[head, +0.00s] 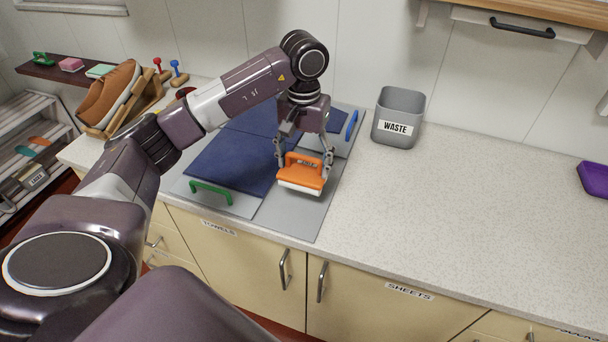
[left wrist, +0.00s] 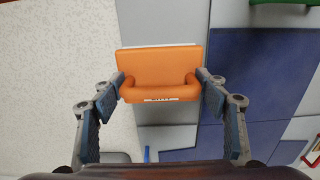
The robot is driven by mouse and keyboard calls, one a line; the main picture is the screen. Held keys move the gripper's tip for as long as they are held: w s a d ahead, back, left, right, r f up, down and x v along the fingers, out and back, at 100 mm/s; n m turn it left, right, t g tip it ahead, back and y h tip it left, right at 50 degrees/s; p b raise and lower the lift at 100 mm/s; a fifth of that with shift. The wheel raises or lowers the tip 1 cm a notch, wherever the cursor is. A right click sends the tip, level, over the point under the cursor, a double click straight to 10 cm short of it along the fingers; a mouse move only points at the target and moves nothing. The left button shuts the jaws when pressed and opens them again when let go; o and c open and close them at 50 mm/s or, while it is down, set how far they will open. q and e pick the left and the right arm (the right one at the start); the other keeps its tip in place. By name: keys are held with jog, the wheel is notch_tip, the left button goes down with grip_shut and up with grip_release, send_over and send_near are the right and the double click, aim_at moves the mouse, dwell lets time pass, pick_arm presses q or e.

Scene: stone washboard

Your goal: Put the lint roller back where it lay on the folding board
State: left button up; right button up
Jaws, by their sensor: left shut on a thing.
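The lint roller (head: 302,176), an orange block with a loop handle and a pale underside, is held in my left gripper (head: 304,158). In the left wrist view the fingers pinch the roller's handle (left wrist: 160,88) from both sides. The roller is over the bare grey front right panel of the folding board (head: 290,215); I cannot tell whether it touches the panel. The board lies flat on the counter, with a green handle (head: 225,192) at the front and a blue handle (head: 351,125) at the back right. My right gripper is not in view.
Dark blue cloth (head: 235,155) covers much of the board. A grey WASTE bin (head: 398,117) stands behind right of it. Brown shoes (head: 108,94) on a wooden stand are at the left. A purple tray (head: 595,178) is far right. The speckled counter (head: 470,200) between is clear.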

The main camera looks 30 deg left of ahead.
aim_at(304, 170)
pick_arm(q)
jog(key=shift+f, duration=0.65)
notch_tip(304, 170, down, 3)
jog(key=shift+p, duration=0.5)
jog(key=shift+f, duration=0.3)
jog(key=shift+f+b, duration=0.2)
jog(key=shift+b, duration=0.1)
jog(key=o, duration=1)
jog(key=shift+r, duration=0.1)
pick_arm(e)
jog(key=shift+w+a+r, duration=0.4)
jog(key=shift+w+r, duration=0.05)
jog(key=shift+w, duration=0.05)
